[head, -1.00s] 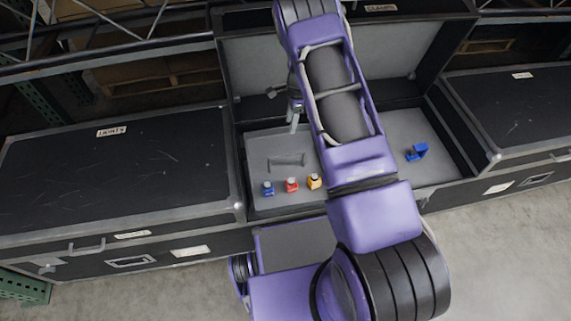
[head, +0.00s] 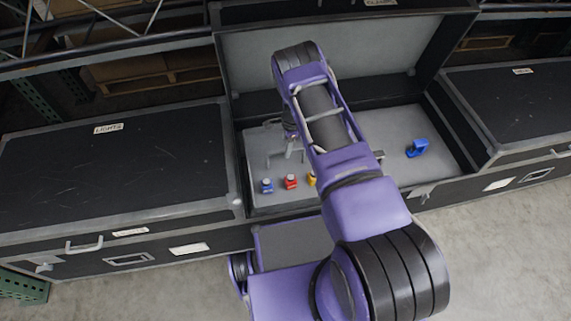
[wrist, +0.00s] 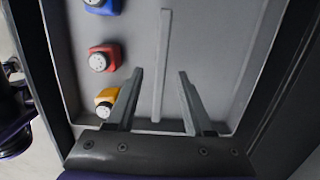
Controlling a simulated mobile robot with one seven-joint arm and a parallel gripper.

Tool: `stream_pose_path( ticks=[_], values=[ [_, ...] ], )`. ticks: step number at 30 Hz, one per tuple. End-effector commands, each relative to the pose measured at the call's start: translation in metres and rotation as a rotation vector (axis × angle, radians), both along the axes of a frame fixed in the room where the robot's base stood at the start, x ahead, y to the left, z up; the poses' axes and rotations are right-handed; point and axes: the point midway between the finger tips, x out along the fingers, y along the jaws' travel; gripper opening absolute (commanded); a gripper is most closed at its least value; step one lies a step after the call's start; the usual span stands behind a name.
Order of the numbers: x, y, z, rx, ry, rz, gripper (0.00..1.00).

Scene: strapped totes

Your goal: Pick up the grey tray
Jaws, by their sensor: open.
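The grey tray (head: 400,122) lies inside the open black case, its flat floor holding small items. It also fills most of the wrist view (wrist: 215,50). A thin straight grey bar (wrist: 163,60) runs along the tray floor there; its height is hard to tell. My gripper (head: 292,150) is open above the tray's left part. In the wrist view its two fingers (wrist: 160,100) are apart, one either side of the line of the bar, with nothing seen held. The left finger appears close beside the yellow item. My arm hides the tray's middle in the head view.
A blue item (head: 267,185), a red one (head: 291,181) and a yellow one (head: 312,179) stand near the tray's front left. A blue clamp-like item (head: 416,148) stands at right. The raised lid (head: 370,60) is behind; closed cases (head: 110,170) flank both sides.

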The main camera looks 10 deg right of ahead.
Motion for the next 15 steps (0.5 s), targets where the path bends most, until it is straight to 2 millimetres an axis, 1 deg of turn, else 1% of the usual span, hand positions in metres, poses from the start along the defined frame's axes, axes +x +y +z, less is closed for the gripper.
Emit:
stream_pose_path(
  ticks=[1, 3, 9, 10, 14, 15],
  values=[
    [-0.0005, 0.0007, -0.006, 0.0, 0.001, 0.001, 0.53],
    [0.0002, 0.0012, -0.0084, 0.0, -0.001, 0.001, 0.53],
    [0.0003, 0.0012, -0.0085, 0.0, -0.001, 0.001, 0.53],
    [0.0002, 0.0012, -0.0085, 0.0, -0.001, 0.001, 0.51],
    [0.0002, 0.0012, -0.0084, 0.0, -0.001, 0.001, 0.27],
    [0.0002, 0.0012, -0.0084, 0.0, -0.001, 0.001, 0.2]
  ],
)
